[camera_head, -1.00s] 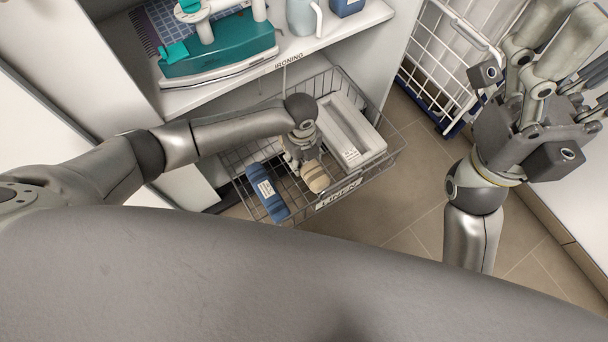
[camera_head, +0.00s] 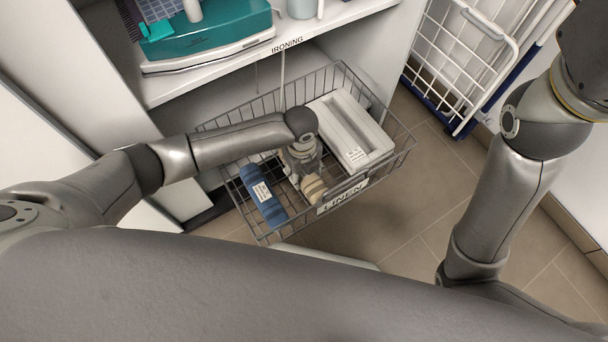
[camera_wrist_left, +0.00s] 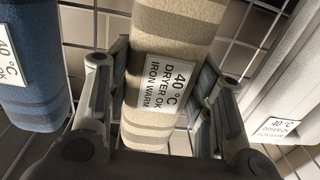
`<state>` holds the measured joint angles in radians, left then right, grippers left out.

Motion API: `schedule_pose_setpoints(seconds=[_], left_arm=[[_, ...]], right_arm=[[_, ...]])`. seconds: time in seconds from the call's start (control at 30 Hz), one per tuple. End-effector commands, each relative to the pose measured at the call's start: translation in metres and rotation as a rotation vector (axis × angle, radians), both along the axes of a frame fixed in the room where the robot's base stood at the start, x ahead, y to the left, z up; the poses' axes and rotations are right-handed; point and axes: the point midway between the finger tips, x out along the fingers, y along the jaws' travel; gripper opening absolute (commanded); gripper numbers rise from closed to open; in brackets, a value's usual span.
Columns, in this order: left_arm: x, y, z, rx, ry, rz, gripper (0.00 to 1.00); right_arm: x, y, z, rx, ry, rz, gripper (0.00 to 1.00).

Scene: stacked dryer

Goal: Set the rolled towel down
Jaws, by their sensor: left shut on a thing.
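The rolled towel (camera_head: 314,188) is beige with darker stripes. In the left wrist view the towel (camera_wrist_left: 172,40) carries a white label about 40 °C, dryer and warm iron. My left gripper (camera_head: 308,175) points down into the wire basket marked LINEN (camera_head: 270,232) and is shut on the towel. In the left wrist view the fingers of my left gripper (camera_wrist_left: 160,110) stand on both sides of the towel. The towel is between a blue roll and a pale grey-white item; whether it touches the basket floor I cannot tell. My right gripper is out of the head view.
The blue rolled towel (camera_head: 262,196) lies left in the basket, and the pale labelled item (camera_head: 350,130) lies right. The ironing shelf (camera_head: 215,70) with a teal iron (camera_head: 205,32) is above and behind. A white wire rack (camera_head: 460,60) stands at right.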

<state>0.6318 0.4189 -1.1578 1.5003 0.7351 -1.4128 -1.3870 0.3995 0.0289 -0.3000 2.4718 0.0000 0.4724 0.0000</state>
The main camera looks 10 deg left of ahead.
Motion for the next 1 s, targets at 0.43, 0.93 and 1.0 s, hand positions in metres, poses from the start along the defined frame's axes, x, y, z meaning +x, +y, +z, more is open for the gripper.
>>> schedule_pose_setpoints(seconds=[0.43,0.93,1.0], left_arm=[[0.0006,0.0,-0.0037,-0.001,-0.001,0.001,0.16],[0.0002,0.0001,-0.0057,0.0,0.0,0.0,0.69],[0.0003,0.0001,-0.0044,-0.001,-0.001,0.0,0.69]], right_arm=[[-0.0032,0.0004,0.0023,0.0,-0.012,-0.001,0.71],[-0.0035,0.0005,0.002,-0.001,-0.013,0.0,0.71],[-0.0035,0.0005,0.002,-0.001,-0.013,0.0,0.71]])
